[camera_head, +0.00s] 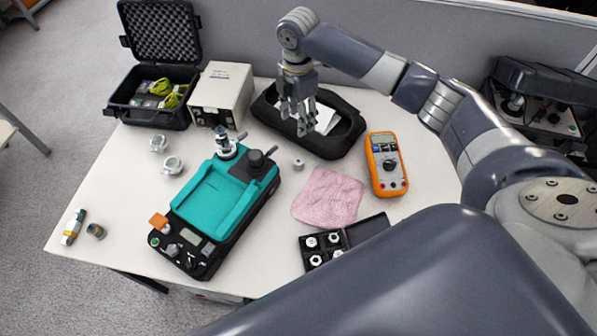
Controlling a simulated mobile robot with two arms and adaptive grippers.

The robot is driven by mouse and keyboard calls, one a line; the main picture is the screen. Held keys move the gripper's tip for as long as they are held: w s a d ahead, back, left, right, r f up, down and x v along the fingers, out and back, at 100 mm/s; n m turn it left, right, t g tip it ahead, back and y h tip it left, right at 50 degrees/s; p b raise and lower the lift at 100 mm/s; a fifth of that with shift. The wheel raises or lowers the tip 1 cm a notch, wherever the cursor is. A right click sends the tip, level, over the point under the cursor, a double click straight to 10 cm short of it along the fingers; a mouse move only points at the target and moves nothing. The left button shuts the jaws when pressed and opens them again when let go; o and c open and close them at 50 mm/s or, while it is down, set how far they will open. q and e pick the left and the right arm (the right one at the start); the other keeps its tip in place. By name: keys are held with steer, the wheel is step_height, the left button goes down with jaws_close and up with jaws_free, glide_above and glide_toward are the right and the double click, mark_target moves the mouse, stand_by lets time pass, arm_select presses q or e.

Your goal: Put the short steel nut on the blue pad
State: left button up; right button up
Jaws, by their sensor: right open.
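A small short steel nut (298,163) stands on the white table, right of the teal device and just above the pink cloth. A teal, blue-green pad (213,200) forms the top of a black device with knobs and a small display; its middle is bare. No other blue pad shows. My right gripper (302,130) points down with its fingers apart and empty, over the near left part of a black oval tray, a little above the nut in the picture. The nut is apart from the fingers. My left gripper is not in view.
A black-lidded case (152,112), a beige box (222,92) and the oval tray (345,142) line the back. A pink cloth (328,197), an orange multimeter (386,165) and a black box of several nuts (308,262) lie to the right. Metal fittings (172,165) stand left.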

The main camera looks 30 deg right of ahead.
steer(key=b, duration=0.6)
glide_above(298, 161)
step_height(298, 161, down, 8)
step_height(298, 161, down, 7)
steer(key=shift+s+r+b, duration=0.1)
steer(key=shift+r+b, duration=0.05)
steer(key=shift+b, duration=0.2)
step_height(298, 161, down, 5)
steer(key=shift+r+p, duration=0.1)
steer(key=shift+p, duration=0.2)
jaws_close()
